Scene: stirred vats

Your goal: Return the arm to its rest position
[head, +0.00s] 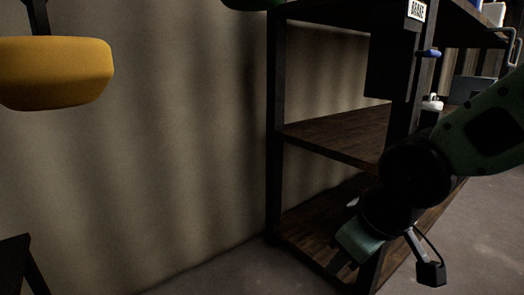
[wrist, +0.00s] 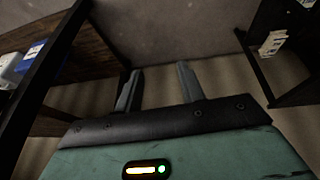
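My gripper (head: 345,267) hangs low at the lower right of the head view, in front of the dark shelf unit. My arm comes in from the right edge, bent downward. In the wrist view my gripper (wrist: 160,70) shows two grey fingers standing apart with nothing between them. Only bare floor and wall show past the fingertips. I cannot tell how far the fingers are from the shelf.
A shelf unit with wooden boards (head: 335,137) stands close behind my arm. A sign (head: 417,10) and a blue handle (head: 428,53) are on its post side. A yellow rounded object (head: 55,72) hangs at upper left. The wall between (head: 190,130) is clear.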

